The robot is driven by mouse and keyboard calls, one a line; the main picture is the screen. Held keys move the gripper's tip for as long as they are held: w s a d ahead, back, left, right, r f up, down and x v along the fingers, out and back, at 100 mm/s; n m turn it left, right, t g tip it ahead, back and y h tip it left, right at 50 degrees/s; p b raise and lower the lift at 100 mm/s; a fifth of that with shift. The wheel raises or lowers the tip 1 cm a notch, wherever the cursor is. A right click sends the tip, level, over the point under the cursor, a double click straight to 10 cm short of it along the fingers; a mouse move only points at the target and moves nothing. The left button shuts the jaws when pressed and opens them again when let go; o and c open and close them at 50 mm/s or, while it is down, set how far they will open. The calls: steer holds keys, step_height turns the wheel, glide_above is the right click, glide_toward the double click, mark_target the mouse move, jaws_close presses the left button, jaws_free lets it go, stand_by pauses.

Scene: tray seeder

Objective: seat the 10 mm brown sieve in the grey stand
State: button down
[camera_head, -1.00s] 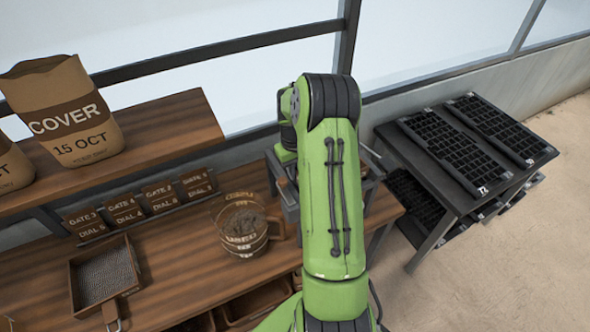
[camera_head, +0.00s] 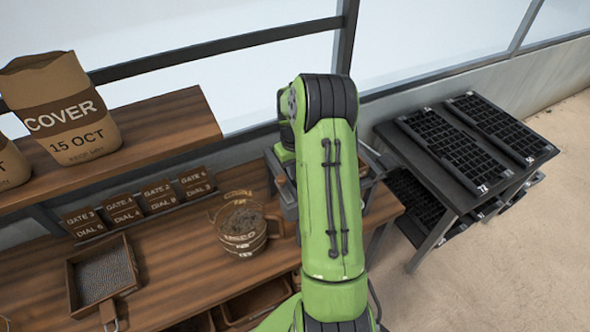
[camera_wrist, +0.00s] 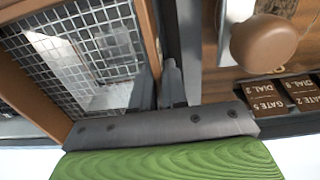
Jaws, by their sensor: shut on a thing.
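The brown-framed sieve (camera_wrist: 150,35) with wide square mesh fills the left of the wrist view. My gripper (camera_wrist: 164,85) is shut on the sieve at its edge. No size mark on it is readable. The grey stand (camera_head: 285,197) is on the right end of the bench, mostly hidden behind my arm in the head view. Grey bars, likely the stand's, run close beside the sieve in the wrist view. I cannot tell whether the sieve touches or rests in the stand. My gripper is hidden in the head view.
A finer-meshed brown sieve (camera_head: 130,262) lies on the bench at left. Gate and dial cards (camera_head: 158,195) line the back. A COVER sack (camera_head: 62,110) stands on the shelf. A tray table (camera_head: 445,190) is at right.

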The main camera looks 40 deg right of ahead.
steer(key=c, duration=1.1)
jaws_free()
steer(key=shift+s+a+f, duration=0.1)
steer(key=shift+a+f, duration=0.05)
steer(key=shift+f, duration=0.15)
steer(key=shift+a, duration=0.15)
steer(key=r, duration=1.6)
steer(key=shift+d+r+p, duration=0.15)
steer(key=shift+d+p, duration=0.15)
steer(key=s+a+r+n+t+h+b, duration=0.1)
steer(key=s+a+r, duration=0.25)
steer(key=a, duration=0.45)
steer(key=s+a+r+n+t, duration=0.1)
steer(key=s+a+r, duration=0.1)
steer(key=a+r, duration=0.35)
steer(key=s+a+f+t, duration=0.1)
steer(key=s+a, duration=0.3)
steer(key=s+a+f+n+t+b, duration=0.1)
steer(key=s+a+f, duration=0.1)
steer(key=s+a, duration=0.2)
steer(key=s+a+f+t+y, duration=0.1)
steer(key=s+a+f, duration=0.1)
steer(key=s+a, duration=0.3)
steer(key=shift+s+t+b, duration=0.3)
steer(key=shift+s, duration=0.3)
